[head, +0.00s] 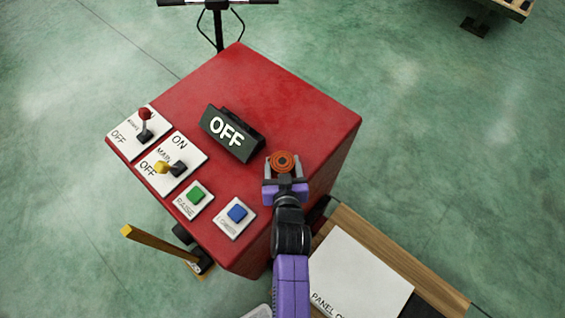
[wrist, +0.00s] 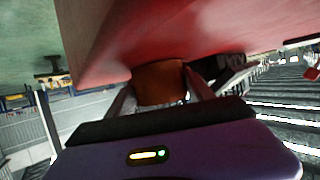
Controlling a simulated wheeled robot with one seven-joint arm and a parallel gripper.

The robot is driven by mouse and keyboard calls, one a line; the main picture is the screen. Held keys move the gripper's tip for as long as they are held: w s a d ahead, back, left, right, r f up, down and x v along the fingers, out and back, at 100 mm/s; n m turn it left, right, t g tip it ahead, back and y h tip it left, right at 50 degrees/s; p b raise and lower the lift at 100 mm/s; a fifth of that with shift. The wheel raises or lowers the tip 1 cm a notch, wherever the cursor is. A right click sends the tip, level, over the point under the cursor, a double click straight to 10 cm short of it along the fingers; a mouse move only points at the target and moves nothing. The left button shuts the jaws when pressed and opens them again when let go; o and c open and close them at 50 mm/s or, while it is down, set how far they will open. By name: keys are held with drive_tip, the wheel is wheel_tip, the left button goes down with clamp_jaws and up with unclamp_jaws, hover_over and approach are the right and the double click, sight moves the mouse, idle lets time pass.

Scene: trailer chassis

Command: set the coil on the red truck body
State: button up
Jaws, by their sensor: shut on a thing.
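The coil (head: 283,161) is a small copper-orange ring with a dark centre. My gripper (head: 284,166) is shut on it, with one finger on either side. In the wrist view the coil (wrist: 158,82) shows as an orange-brown cylinder between the fingers, close against the red surface. The red truck body (head: 250,90) is a large red box, and the coil is over its top near the right edge. I cannot tell whether the coil touches the top.
A black OFF sign (head: 231,133) stands left of the coil. A red-knobbed lever (head: 145,120), a main switch (head: 170,168), a green button (head: 195,194) and a blue button (head: 237,213) line the left and front. The back of the top is clear. A white panel (head: 360,275) lies at lower right.

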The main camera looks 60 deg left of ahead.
drive_tip(key=o, duration=1.6)
drive_tip(key=shift+f, duration=0.1)
drive_tip(key=shift+r, duration=0.25)
drive_tip(key=shift+s+d, duration=0.2)
drive_tip(key=shift+d, duration=0.15)
drive_tip(key=b+v, duration=0.1)
drive_tip(key=v, duration=1)
drive_tip(key=shift+s, duration=0.15)
drive_tip(key=shift+d, duration=0.15)
